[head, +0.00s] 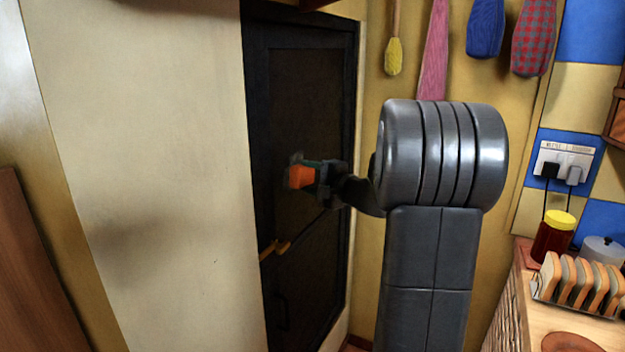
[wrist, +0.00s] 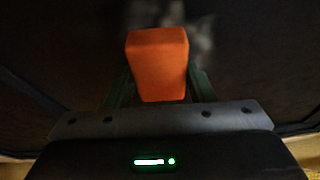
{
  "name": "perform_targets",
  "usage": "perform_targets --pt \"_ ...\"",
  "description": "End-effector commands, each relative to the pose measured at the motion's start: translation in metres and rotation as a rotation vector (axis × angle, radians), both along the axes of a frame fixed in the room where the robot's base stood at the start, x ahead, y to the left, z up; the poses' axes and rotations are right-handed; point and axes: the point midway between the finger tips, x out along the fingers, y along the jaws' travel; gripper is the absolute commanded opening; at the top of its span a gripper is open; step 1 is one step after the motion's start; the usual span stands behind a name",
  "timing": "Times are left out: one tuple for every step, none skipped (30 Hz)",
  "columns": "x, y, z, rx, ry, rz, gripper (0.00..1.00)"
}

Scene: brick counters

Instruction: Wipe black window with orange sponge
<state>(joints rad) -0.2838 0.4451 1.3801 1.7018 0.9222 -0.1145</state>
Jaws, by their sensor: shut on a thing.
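The black window (head: 290,110) is a dark framed panel in the wall at the centre of the head view. Its dark surface (wrist: 75,45) fills most of the wrist view, with a pale grey smudge (wrist: 205,40) just behind and right of the sponge. The orange sponge (head: 299,177) is held in front of the panel; it also shows in the wrist view (wrist: 157,65). My gripper (head: 312,174) is shut on the sponge, with a finger on each side. I cannot tell whether the sponge touches the panel.
A cream wall (head: 150,140) stands on the left. At the right, a counter holds a toast rack (head: 575,285) and a yellow-lidded jar (head: 553,236). Cloths (head: 486,28) hang on the back wall.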

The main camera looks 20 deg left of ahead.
Motion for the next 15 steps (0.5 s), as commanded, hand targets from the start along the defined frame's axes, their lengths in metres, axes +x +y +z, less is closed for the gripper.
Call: perform_targets --pt "-0.003 0.001 -0.001 0.000 -0.001 0.003 0.31" --pt "-0.005 0.001 -0.001 0.000 -0.001 0.003 0.31" --pt "-0.008 0.001 -0.001 0.001 -0.002 0.003 0.31" --pt "-0.011 0.001 -0.002 0.001 -0.002 0.004 0.31" --pt "-0.014 0.001 -0.002 0.001 -0.002 0.003 0.31" --pt "-0.017 0.001 -0.002 0.000 -0.001 0.003 0.31" --pt "-0.020 0.001 -0.002 0.001 -0.002 0.003 0.31" --pt "-0.022 0.001 -0.002 0.001 -0.002 0.003 0.31" --pt "-0.026 0.001 -0.002 0.001 -0.001 0.002 0.31" --pt "-0.028 0.001 -0.002 0.001 -0.001 0.002 0.31" --pt "-0.031 0.001 -0.002 0.001 0.000 0.002 0.31" --pt "-0.033 0.001 -0.001 0.001 0.000 0.002 0.31" --pt "-0.034 0.001 -0.001 0.001 0.000 0.002 0.31" --pt "-0.034 0.001 -0.001 0.001 0.000 0.002 0.31" --pt "-0.035 0.001 0.000 0.000 0.000 0.001 0.31"
